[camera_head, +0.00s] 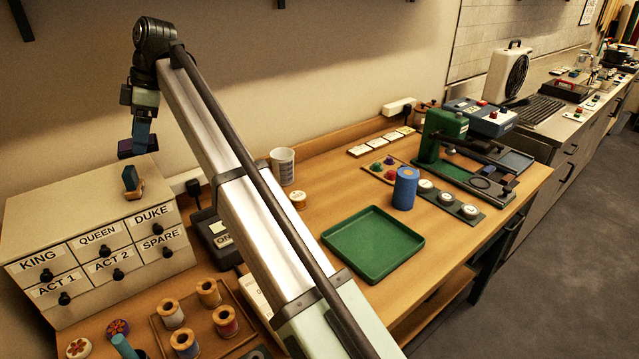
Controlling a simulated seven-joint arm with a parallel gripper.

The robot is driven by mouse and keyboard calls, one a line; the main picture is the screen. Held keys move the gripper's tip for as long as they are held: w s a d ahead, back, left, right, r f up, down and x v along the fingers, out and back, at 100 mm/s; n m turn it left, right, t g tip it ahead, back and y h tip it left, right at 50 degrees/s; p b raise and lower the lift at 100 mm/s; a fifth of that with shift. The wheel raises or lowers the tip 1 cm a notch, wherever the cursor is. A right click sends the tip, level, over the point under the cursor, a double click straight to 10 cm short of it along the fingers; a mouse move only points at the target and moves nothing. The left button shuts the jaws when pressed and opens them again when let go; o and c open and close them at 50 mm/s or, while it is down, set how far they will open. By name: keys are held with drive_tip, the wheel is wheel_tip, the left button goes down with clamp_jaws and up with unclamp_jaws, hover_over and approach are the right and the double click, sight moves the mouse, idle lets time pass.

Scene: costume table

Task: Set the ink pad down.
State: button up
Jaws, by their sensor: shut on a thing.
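My gripper (141,141) is at the upper left, above the drawer cabinet (60,232). It is shut on a small dark purple block, which looks like the ink pad (127,150). The pad is held in the air, apart from the cabinet top. The fingers hide part of it. A small blue and brown piece (132,182) stands on the cabinet top below the gripper.
The cabinet has labelled drawers, and its top is mostly bare. My arm crosses the middle of the view. A green tray (372,243) lies empty on the table. A blue cylinder (404,188) and a green press (443,135) stand behind it. Thread spools (184,343) are at the front left.

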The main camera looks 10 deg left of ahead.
drive_tip(key=w+d+f+m, duration=0.2)
drive_tip(key=w+d+f, duration=0.1)
drive_tip(key=w+d, duration=0.65)
drive_tip(key=m+t+y, duration=0.1)
drive_tip(key=m+t, duration=0.1)
drive_tip(key=m, duration=0.3)
hover_over(361, 184)
drive_tip(key=d, duration=0.2)
drive_tip(key=shift+f, duration=9.1)
drive_tip(key=shift+s+a+f, duration=0.1)
drive_tip(key=shift+a+f, duration=0.05)
drive_tip(key=shift+f, duration=2.2)
drive_tip(key=shift+a+f, duration=0.1)
drive_tip(key=shift+f, duration=2.2)
drive_tip(key=shift+f, duration=0.1)
